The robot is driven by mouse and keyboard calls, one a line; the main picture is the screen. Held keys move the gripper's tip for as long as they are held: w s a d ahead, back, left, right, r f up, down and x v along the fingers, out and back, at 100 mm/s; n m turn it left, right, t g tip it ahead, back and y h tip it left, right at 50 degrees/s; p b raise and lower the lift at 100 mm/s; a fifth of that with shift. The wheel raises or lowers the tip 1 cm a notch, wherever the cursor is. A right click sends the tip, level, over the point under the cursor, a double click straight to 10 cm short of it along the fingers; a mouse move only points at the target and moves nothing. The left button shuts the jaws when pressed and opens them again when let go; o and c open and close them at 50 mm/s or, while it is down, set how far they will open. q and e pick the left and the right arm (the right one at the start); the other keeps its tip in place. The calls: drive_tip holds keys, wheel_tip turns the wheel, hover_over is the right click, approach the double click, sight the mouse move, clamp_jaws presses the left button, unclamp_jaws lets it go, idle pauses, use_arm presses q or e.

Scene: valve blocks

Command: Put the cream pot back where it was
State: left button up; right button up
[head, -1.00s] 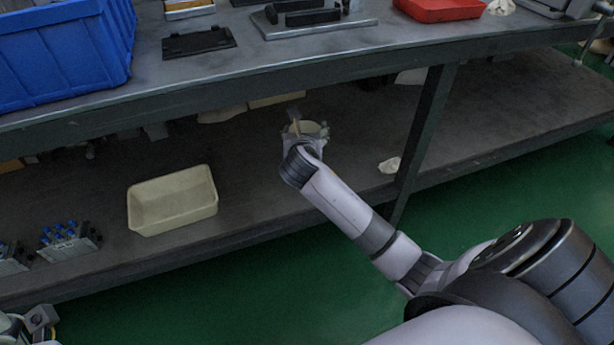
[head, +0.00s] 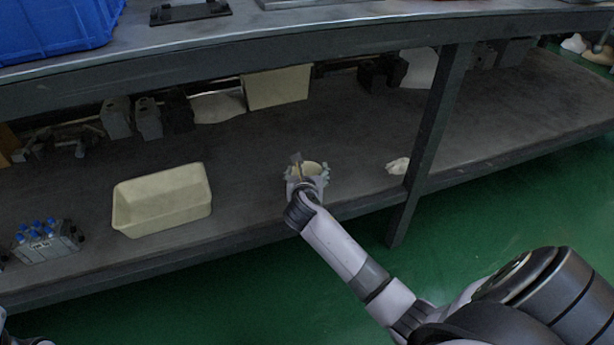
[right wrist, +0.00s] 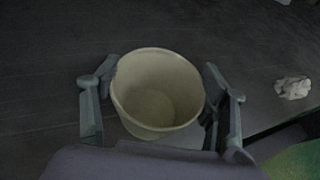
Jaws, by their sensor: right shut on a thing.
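The cream pot (head: 314,169) is a round, open, empty pot at the lower shelf of the bench, right of the cream tray in the head view. My right gripper (head: 307,178) is shut on it. In the right wrist view the pot (right wrist: 158,92) is upright between the two fingers (right wrist: 160,95), with its inside and rim in plain sight. I cannot tell whether its base touches the shelf. My left gripper is not clearly in view; only a small part of my own body shows at the lower left edge.
The lower shelf (head: 270,150) is bare around the pot. A cream tray (head: 163,222) stands to its left, a valve block (head: 45,243) farther left. A crumpled white cloth (head: 398,166) lies near the table leg (head: 432,130). A cream bin (head: 277,88) stands behind.

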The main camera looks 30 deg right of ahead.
drive_tip(key=o, duration=1.3)
drive_tip(key=shift+c, duration=0.2)
